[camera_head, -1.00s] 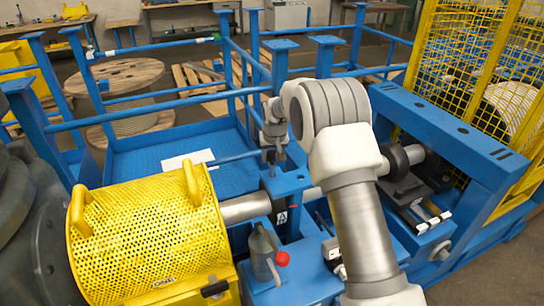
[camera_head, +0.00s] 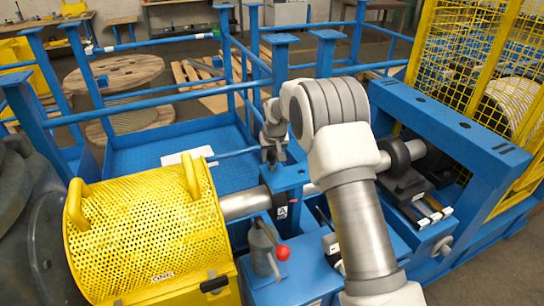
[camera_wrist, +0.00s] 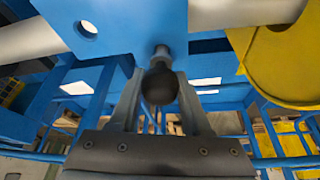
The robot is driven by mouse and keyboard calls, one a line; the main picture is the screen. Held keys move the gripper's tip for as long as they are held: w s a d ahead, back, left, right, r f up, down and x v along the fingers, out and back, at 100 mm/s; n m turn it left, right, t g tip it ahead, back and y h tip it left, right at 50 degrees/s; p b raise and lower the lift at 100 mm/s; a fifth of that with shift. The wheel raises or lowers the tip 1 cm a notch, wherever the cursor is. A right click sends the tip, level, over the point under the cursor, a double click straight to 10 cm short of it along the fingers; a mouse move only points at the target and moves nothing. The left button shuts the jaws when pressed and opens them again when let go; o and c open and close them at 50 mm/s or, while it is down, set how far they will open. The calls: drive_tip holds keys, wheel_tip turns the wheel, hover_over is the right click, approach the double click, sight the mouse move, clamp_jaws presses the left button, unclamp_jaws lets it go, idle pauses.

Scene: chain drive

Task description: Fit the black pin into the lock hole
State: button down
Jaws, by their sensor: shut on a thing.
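My gripper (camera_head: 271,152) hangs pointing down at the blue bearing block (camera_head: 285,174), beside the steel shaft (camera_head: 245,203). In the wrist view my gripper (camera_wrist: 160,112) is shut on the black pin (camera_wrist: 160,85), whose dark rounded end shows between the fingers. The pin's narrower end points at the blue plate (camera_wrist: 205,15) of the block and appears to meet it. I cannot tell whether it is inside a hole there. A round hole (camera_wrist: 88,27) shows in the plate, left of the pin. In the head view the pin is too small to make out.
A yellow perforated guard (camera_head: 145,235) covers the shaft at left. A red-knobbed lever (camera_head: 282,252) stands in front of the block. Blue rails (camera_head: 160,90) stand behind, and a blue beam (camera_head: 450,135) and yellow mesh cage (camera_head: 480,70) at right.

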drive_tip(key=shift+f+b, duration=0.6)
drive_tip(key=shift+f, duration=0.3)
drive_tip(key=shift+c, duration=1.4)
unclamp_jaws()
drive_tip(key=a+v, duration=0.1)
drive_tip(key=v, duration=1.6)
drive_tip(key=shift+d+r, duration=0.25)
drive_tip(key=shift+d, duration=0.25)
